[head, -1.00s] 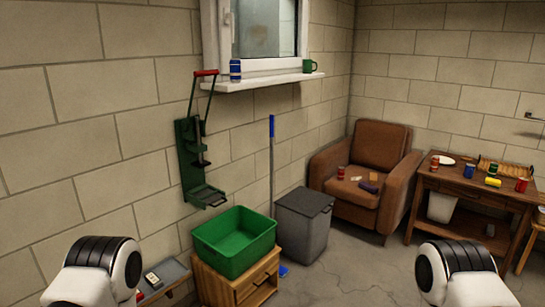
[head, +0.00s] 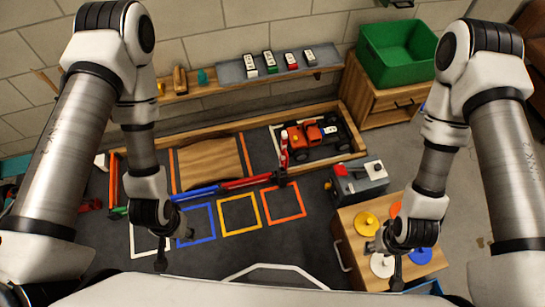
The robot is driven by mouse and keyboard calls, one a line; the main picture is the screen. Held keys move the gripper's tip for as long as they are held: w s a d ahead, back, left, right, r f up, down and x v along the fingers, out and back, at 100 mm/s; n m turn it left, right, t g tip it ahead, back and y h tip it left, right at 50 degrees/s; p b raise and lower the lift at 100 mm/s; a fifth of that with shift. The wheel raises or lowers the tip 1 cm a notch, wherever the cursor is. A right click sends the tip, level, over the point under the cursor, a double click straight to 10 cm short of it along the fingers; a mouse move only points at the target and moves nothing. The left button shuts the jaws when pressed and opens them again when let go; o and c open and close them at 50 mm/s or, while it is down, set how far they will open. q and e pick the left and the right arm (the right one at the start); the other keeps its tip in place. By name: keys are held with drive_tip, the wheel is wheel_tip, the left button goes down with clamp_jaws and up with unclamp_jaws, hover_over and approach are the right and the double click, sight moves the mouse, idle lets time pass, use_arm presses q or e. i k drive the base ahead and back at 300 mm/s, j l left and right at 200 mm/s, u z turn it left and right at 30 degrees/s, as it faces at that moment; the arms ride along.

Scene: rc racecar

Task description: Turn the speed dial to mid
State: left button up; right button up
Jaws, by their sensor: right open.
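A grey control box (head: 359,185) stands right of the track's front corner. It has a red part (head: 341,170) and a small white round part (head: 377,167) on top; the white part may be the speed dial, but its setting is too small to read. My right gripper (head: 384,258) is open and empty, over the small wooden cabinet, below and slightly right of the box in the picture. My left gripper (head: 175,249) looks open and empty, over the dark mat near the white and blue squares, far from the box.
An orange and black racecar (head: 313,135) sits at the right of the wood-edged track. Coloured discs, including a yellow one (head: 366,222), lie on the wooden cabinet (head: 350,240). A shelf (head: 230,85) holds several small items. A green bin (head: 398,50) stands at the back right.

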sight(377, 167)
drive_tip(key=z, duration=1.05)
drive_tip(key=i+j+z, duration=0.1)
drive_tip(key=z, duration=0.3)
drive_tip(key=i+j+z, duration=0.1)
drive_tip(key=z, duration=0.25)
drive_tip(key=i+j+z, duration=0.1)
drive_tip(key=z, duration=0.3)
drive_tip(key=j, duration=0.1)
